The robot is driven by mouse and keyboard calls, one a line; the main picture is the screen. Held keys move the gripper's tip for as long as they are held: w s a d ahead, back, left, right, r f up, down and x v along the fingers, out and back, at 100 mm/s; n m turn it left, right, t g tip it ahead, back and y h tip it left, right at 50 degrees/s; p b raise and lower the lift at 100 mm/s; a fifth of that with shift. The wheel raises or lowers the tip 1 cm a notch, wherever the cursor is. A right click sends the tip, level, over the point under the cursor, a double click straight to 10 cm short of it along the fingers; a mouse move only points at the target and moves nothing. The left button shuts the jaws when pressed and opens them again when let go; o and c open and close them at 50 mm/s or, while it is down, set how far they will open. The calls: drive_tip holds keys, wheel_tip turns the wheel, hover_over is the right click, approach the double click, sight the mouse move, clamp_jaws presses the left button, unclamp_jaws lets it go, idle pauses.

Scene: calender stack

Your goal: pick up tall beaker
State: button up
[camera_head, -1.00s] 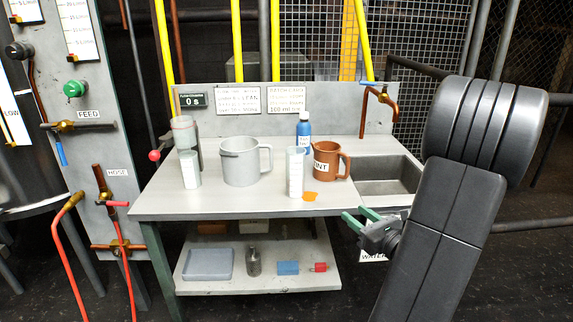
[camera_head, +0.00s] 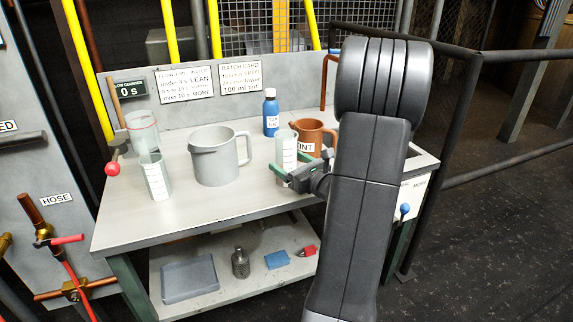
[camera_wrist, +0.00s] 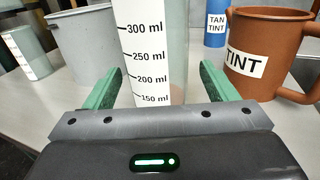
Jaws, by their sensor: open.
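The tall beaker (camera_wrist: 155,45) is a clear vessel with a white scale label marked in ml. In the wrist view it stands upright between the two green fingers of my gripper (camera_wrist: 152,88), which are open on either side of it. I cannot tell whether the fingers touch it. In the head view the beaker (camera_head: 286,148) stands on the bench in front of the orange-brown jug, its lower part partly hidden by my gripper (camera_head: 284,176).
The orange-brown TINT jug (camera_wrist: 262,50) stands close to the right. A grey jug (camera_head: 215,160) is left, with a smaller beaker (camera_head: 155,177) beyond it. A blue TAN TINT bottle (camera_head: 271,113) stands behind. The bench front (camera_head: 190,215) is clear.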

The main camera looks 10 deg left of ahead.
sight(282, 158)
drive_tip(key=x, duration=0.3)
drive_tip(key=shift+w+a+f, duration=0.1)
drive_tip(key=shift+a+f, duration=0.05)
drive_tip(key=shift+a, duration=0.1)
drive_tip(key=c, duration=1.1)
drive_tip(key=shift+c, duration=0.2)
drive_tip(key=shift+r, duration=0.2)
